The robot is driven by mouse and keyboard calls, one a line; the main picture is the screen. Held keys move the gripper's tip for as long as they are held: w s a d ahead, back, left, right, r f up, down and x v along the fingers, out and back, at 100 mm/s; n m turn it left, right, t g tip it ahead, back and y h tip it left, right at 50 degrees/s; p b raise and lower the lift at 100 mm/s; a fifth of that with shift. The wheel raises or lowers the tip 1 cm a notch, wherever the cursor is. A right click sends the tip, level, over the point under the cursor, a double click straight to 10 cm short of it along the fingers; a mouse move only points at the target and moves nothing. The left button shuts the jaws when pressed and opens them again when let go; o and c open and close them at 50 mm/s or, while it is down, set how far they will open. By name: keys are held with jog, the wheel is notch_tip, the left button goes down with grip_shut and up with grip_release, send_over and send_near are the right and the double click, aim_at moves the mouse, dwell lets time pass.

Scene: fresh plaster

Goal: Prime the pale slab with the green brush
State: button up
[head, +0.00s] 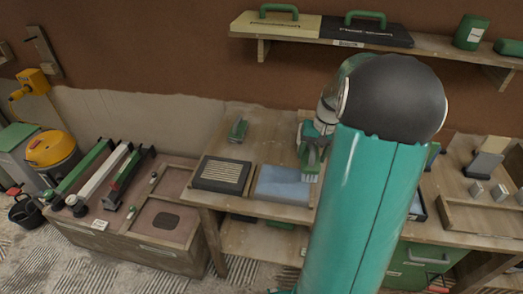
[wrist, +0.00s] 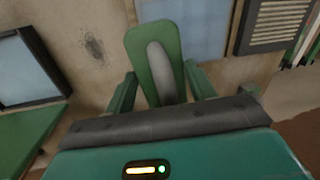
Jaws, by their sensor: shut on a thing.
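My gripper (head: 314,142) is shut on the green brush (head: 312,158), above the right part of the pale blue slab (head: 280,184). The brush's light bristles point down toward the slab; I cannot tell whether they touch it. In the wrist view, the green brush (wrist: 139,52), with a grey strip along its middle, stands between the two fingers of my gripper (wrist: 160,92). The pale slab (wrist: 200,25) shows behind it, partly covered by the brush. My arm hides the area right of the slab in the head view.
A dark-framed slatted panel (head: 221,174) lies left of the slab. A small green tool (head: 238,130) lies behind it on the wooden bench. In the wrist view, a dark-framed blue panel (wrist: 22,68) is at the left. A shelf (head: 440,45) with green-handled cases hangs above.

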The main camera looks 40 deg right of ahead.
jog(key=shift+s+d+r, duration=0.1)
jog(key=shift+d+r, duration=0.05)
jog(key=shift+r, duration=1)
jog(key=shift+s+r, duration=0.1)
jog(key=shift+r, duration=0.15)
